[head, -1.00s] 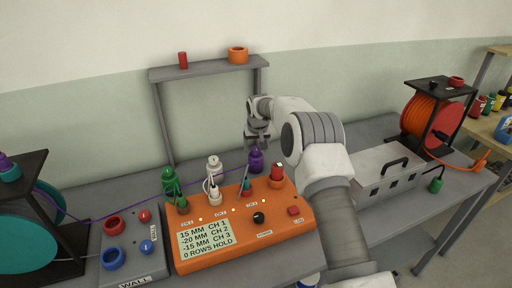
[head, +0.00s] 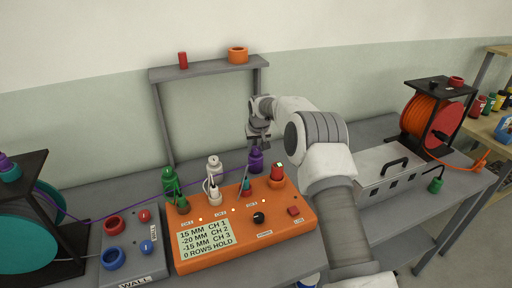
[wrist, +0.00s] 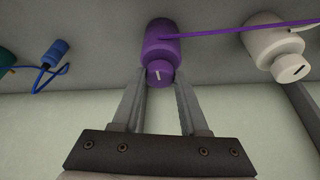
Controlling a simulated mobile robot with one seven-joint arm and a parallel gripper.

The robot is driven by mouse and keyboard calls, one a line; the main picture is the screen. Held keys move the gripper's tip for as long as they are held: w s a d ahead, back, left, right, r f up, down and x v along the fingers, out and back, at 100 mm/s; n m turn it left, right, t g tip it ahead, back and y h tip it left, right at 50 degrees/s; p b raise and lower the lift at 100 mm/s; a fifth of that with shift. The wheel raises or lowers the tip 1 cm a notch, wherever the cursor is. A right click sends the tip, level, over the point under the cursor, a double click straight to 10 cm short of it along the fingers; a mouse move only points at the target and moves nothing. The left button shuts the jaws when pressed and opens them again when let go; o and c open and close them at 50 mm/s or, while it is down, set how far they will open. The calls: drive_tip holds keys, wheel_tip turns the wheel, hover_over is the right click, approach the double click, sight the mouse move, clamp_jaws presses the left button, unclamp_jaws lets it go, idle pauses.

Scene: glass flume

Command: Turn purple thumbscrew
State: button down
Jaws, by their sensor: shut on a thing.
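The purple thumbscrew (wrist: 160,73) is a small round knob with a pale slot mark, on the end of a larger purple body (wrist: 163,42). In the head view the purple body (head: 256,162) stands behind the orange box, below my gripper (head: 259,141). In the wrist view my gripper (wrist: 160,84) has one finger on each side of the thumbscrew and is shut on it. The finger contact is partly hidden in the head view.
A white fitting (wrist: 272,50) stands beside the purple one, with a purple line (wrist: 240,29) crossing towards it. The orange control box (head: 240,230) is in front. A grey shelf frame (head: 205,69) rises behind. A grey case (head: 388,172) stands at right.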

drive_tip(key=n+y, duration=0.1)
drive_tip(key=n, duration=0.3)
drive_tip(key=shift+w+d+n+g+y+p, duration=0.1)
drive_tip(key=shift+d+n+g+y+p, duration=0.1)
drive_tip(key=shift+n+g+y+p, duration=0.5)
drive_tip(key=shift+n+g+y, duration=0.2)
drive_tip(key=shift+n, duration=1.1)
drive_tip(key=shift+c, duration=2.2)
unclamp_jaws()
drive_tip(key=shift+d, duration=0.1)
drive_tip(key=v, duration=1.7)
drive_tip(key=shift+r, duration=0.25)
